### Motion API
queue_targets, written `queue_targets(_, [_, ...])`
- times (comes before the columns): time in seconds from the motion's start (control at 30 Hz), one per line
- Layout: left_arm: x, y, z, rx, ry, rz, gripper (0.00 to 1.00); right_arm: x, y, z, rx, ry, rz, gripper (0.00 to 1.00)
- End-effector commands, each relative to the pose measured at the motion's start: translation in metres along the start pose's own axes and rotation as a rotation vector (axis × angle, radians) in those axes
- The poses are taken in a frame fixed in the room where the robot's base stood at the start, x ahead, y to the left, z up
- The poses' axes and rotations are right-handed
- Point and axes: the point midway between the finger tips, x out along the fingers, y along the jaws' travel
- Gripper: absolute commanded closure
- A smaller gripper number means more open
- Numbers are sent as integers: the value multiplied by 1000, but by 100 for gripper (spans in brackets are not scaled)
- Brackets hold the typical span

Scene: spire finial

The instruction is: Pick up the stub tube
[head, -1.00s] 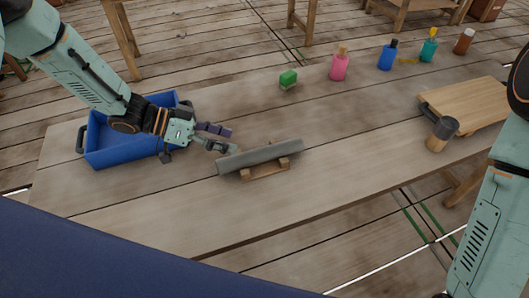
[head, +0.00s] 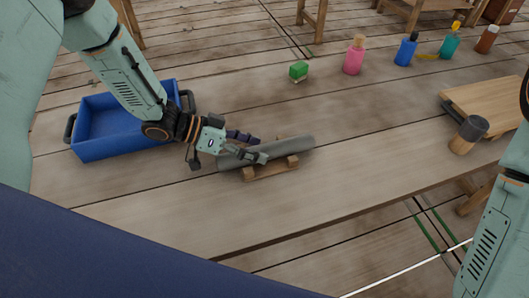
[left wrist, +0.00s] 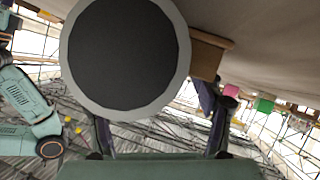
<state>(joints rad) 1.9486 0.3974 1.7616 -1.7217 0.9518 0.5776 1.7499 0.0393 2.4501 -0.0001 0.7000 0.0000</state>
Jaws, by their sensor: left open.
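The stub tube is a grey cylinder (head: 297,147) lying across a small wooden cradle (head: 272,170) on the table. My left gripper (head: 252,147) is open at the tube's left part, with one finger on the far side and one on the near side in the head view. Contact cannot be told. In the left wrist view the tube's round dark end face (left wrist: 125,55) looms large just beyond the left gripper (left wrist: 163,128), whose fingers stand apart. The cradle (left wrist: 209,54) shows beside it. My right gripper is out of the head view.
A blue bin (head: 122,150) stands left, behind my left arm. A green block (head: 299,71), a pink bottle (head: 353,58) and a blue bottle (head: 406,52) stand at the back. A wooden board (head: 490,103) and a dark-topped wooden cylinder (head: 468,135) are at right. The table's front is clear.

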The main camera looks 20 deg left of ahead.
Motion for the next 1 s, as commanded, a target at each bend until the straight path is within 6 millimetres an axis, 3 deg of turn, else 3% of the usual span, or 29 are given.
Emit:
queue_targets(0.13, [12, 0, -1, 2, -1, 2, 33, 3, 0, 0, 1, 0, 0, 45])
queue_targets(0.4, [13, -3, -3, 2, 1, 0, 35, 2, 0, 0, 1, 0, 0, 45])
queue_targets(1.0, [13, -2, -2, 1, 0, 1, 86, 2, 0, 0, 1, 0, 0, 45])
